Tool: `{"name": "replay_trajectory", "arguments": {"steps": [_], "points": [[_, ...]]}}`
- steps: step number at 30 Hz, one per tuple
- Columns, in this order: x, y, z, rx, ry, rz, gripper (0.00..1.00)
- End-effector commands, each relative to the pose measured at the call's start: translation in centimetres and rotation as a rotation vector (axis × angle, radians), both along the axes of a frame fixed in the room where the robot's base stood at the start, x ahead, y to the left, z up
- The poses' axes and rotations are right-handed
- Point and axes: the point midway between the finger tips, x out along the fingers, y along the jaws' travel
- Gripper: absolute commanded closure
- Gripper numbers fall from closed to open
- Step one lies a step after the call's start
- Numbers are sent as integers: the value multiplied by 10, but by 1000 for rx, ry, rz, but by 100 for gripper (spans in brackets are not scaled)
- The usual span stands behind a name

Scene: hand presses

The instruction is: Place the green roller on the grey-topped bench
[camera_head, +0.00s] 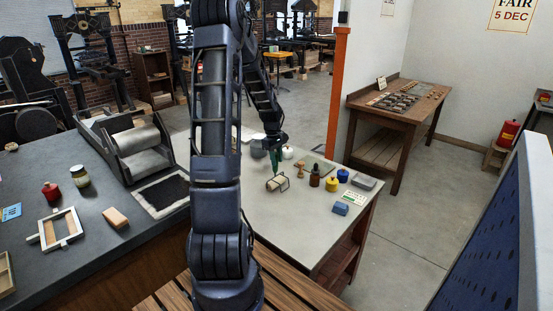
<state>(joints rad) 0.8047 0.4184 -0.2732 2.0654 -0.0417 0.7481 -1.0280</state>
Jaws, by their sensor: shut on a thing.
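The green roller (276,183) has a green handle, a wire frame and a pale cylinder. It hangs upright with its handle up, over the pale grey bench top (285,222). My gripper (275,150) is shut on the handle from above. The pale cylinder is at or just above the bench surface; I cannot tell whether it touches. My arm hides part of the bench and its left side.
Near the roller stand a wooden stamp (302,172), a brown bottle (315,176), a yellow jar (332,184), a blue jar (343,175) and a blue block (341,208). The bench's front area is clear. A dark counter (95,222) with a press (135,145) is on the left.

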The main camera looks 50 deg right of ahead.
Motion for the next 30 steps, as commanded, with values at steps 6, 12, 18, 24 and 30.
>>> {"name": "replay_trajectory", "arguments": {"steps": [6,12,18,24,30], "points": [[-1,1,-8,4,3,-1,100],[-2,2,-13,8,6,0,100],[-1,2,-13,7,5,0,49],[-1,1,-11,4,3,-1,49],[0,1,2,0,0,0,49]]}}
